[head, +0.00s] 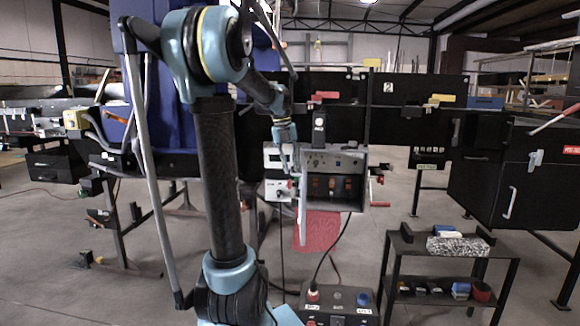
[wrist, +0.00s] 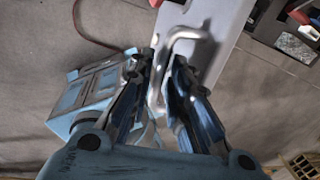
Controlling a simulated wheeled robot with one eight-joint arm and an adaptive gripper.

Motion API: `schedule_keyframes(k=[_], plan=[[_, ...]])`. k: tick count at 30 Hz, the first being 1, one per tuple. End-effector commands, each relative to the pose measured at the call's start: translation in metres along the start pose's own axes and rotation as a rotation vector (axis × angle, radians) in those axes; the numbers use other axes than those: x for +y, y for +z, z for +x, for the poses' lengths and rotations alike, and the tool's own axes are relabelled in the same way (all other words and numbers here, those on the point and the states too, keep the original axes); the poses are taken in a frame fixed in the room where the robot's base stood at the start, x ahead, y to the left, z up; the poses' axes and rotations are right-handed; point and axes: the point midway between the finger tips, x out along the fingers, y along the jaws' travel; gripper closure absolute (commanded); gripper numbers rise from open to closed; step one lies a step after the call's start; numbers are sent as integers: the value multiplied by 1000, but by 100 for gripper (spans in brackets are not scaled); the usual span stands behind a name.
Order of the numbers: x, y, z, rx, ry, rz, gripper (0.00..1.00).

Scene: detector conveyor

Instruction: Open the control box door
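The control box (head: 352,157) is a grey box on the black conveyor frame, its inside with several switches and dark parts in view. Its light grey door (head: 302,212) stands swung out toward me, seen nearly edge-on in the head view. In the wrist view the door (wrist: 222,32) is a pale panel at the top, with a bent silver handle (wrist: 187,33). My gripper (wrist: 165,62) has its two fingers on either side of the handle bar, with a small gap showing. Whether a finger touches the bar is unclear. In the head view my gripper (head: 290,160) is small beside the door.
A pedestal with buttons (head: 338,304) stands on the floor below the box. A black cart (head: 447,262) with small items is at the right. Cables run to the floor. Open floor lies between the pedestal and cart.

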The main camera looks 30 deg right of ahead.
Motion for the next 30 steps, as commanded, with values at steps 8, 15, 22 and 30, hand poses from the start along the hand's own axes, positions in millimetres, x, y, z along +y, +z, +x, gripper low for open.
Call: schedule_keyframes(k=[8, 15, 22, 30], plan=[[-1, 1, -1, -2, -1, 0, 70], [-1, 2, -12, -3, -2, -1, 70], [-1, 2, -50, -2, -2, -1, 70], [-1, 1, -98, -2, -1, -2, 70]])
